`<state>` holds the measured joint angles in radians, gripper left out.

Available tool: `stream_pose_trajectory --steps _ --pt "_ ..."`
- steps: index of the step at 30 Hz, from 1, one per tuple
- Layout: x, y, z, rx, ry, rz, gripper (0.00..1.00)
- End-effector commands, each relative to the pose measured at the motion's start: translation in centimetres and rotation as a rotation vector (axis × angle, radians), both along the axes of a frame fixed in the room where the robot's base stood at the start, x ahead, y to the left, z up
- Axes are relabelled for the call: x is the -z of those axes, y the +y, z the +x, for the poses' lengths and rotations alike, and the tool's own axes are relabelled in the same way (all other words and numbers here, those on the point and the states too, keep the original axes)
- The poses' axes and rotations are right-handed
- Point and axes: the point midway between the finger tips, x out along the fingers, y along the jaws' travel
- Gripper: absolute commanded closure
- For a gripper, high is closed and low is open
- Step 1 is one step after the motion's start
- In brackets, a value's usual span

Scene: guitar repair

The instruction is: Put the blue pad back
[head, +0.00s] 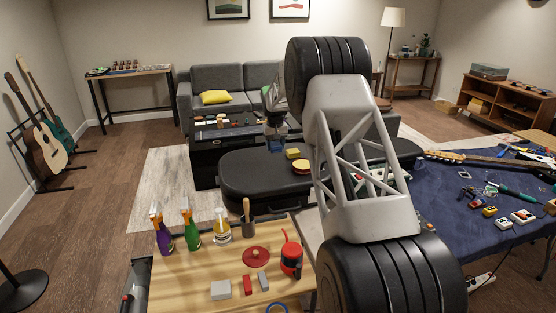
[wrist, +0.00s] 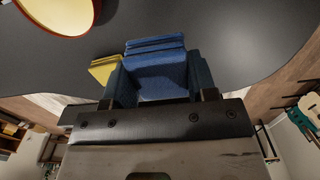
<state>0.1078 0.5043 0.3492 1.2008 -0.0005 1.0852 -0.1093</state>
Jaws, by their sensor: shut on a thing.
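In the wrist view, the blue pad (wrist: 158,70) sits between the two dark fingers of my gripper (wrist: 160,88), which is shut on it. The pad looks block-shaped with ridged layers at its far end. In the head view, my gripper (head: 277,136) is over the far part of the black case (head: 250,180), partly behind my own arm. A small blue patch of the pad (head: 277,146) shows below it. I cannot tell whether the pad touches the case top.
The yellow block is close beside the fingers in the wrist view (wrist: 104,68). The left part of the case top is clear. A black low table (head: 205,165) stands behind.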

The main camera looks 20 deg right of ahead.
Motion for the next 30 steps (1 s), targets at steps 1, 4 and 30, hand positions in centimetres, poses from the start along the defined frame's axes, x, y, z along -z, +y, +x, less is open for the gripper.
stream_pose_trajectory --steps 1,4,30 --pt "0.0 -0.2 -0.1 -0.002 0.000 0.000 0.74" --pt "0.1 -0.7 -0.5 -0.014 0.001 0.000 0.74" --pt "2.7 -13.4 -12.4 -0.379 0.001 0.000 0.74"
